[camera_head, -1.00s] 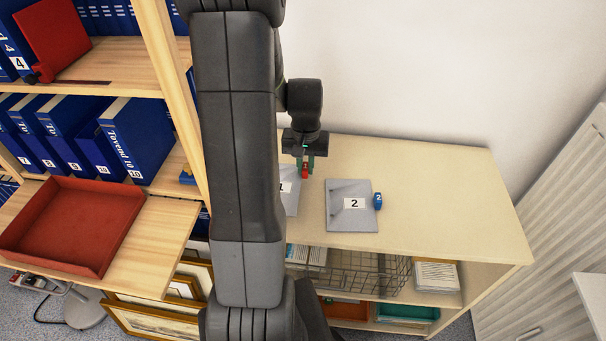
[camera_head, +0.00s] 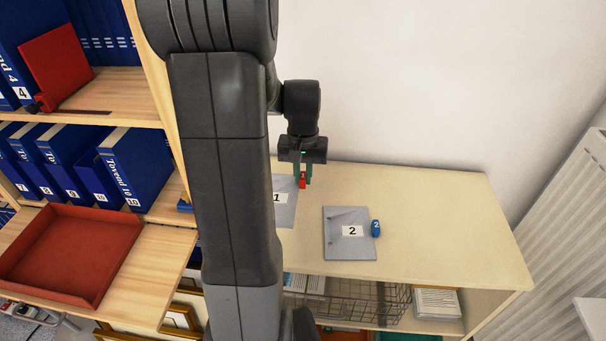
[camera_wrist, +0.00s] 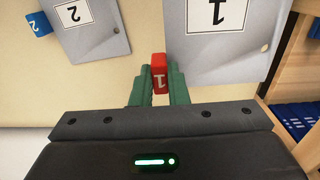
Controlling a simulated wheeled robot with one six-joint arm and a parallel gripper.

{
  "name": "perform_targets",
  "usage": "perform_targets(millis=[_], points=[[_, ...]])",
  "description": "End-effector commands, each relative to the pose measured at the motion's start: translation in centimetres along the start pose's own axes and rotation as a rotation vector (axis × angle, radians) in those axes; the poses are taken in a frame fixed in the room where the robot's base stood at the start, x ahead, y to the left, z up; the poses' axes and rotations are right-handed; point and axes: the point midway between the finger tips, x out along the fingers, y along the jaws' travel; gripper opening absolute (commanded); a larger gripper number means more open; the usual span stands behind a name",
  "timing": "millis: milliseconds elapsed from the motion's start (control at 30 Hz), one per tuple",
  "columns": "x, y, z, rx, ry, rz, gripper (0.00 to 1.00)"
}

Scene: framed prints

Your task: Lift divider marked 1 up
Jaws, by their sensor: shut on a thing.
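The divider marked 1 (camera_head: 284,206) is a grey plate with a white label and a red tab (camera_head: 302,184). It is partly hidden behind my arm in the head view, and its plate also shows in the wrist view (camera_wrist: 220,55). My gripper (camera_head: 303,176) is shut on the red tab, which shows between the green fingers in the wrist view (camera_wrist: 158,72). The divider marked 2 (camera_head: 347,243), grey with a blue tab (camera_head: 376,228), lies to its right on the light wood cabinet top (camera_head: 440,215).
A shelf unit on the left holds blue binders (camera_head: 135,165) and a red plate (camera_head: 62,68). A red tray (camera_head: 70,250) sits on a wooden board there. A wire basket (camera_head: 345,297) stands inside the cabinet. The right part of the cabinet top is clear.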

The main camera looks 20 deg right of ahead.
Motion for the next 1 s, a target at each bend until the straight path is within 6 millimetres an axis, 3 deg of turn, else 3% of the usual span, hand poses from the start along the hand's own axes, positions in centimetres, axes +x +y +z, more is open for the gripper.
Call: perform_targets(millis=[1000], points=[[-4.3,0.0,0.0,0.000,0.001,0.000,0.00]])
